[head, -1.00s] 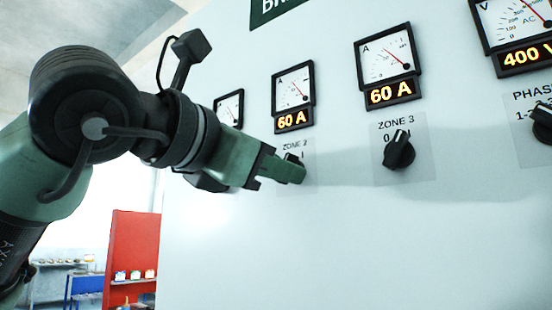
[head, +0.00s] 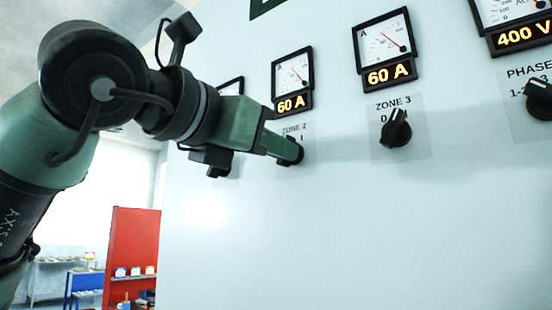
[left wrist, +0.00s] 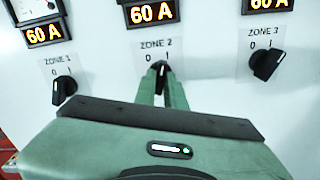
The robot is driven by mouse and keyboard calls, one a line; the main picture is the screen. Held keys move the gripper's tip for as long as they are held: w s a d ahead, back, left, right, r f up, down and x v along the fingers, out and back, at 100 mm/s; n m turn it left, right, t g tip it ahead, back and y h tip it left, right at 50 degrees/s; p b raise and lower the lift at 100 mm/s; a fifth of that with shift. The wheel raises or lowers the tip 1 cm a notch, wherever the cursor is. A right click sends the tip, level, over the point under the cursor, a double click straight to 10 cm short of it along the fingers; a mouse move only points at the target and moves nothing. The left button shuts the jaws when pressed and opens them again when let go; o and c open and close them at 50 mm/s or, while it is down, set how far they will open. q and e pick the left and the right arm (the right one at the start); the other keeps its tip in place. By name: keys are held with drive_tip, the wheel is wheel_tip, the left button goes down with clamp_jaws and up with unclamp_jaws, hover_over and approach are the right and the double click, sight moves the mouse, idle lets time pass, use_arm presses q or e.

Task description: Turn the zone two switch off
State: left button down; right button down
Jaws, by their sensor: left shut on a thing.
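The zone two switch is a black rotary knob (head: 297,153) on the pale panel, under the ZONE 2 label with marks 0 and I. It also shows in the left wrist view (left wrist: 160,68), between the two green fingers. My left gripper (head: 284,148) is shut on this knob, with one finger on each side; its fingers also show in the left wrist view (left wrist: 161,82). The fingers hide part of the knob, and I cannot tell for sure which mark it points to. The zone two display (head: 291,104) reads 60 A. My right gripper is not in view.
The zone 3 knob (head: 395,130) is to the right and the zone 1 knob (left wrist: 64,88) to the left. A phase selector knob (head: 540,98) is farther right. A red partition (head: 134,250) stands behind, at lower left. The panel below the knobs is clear.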

use_arm(q)
drive_tip(key=shift+n+b, duration=3.1)
drive_tip(key=shift+n, duration=1.5)
drive_tip(key=shift+r, duration=0.1)
drive_tip(key=c, duration=1.5)
unclamp_jaws()
drive_tip(key=shift+s, duration=0.1)
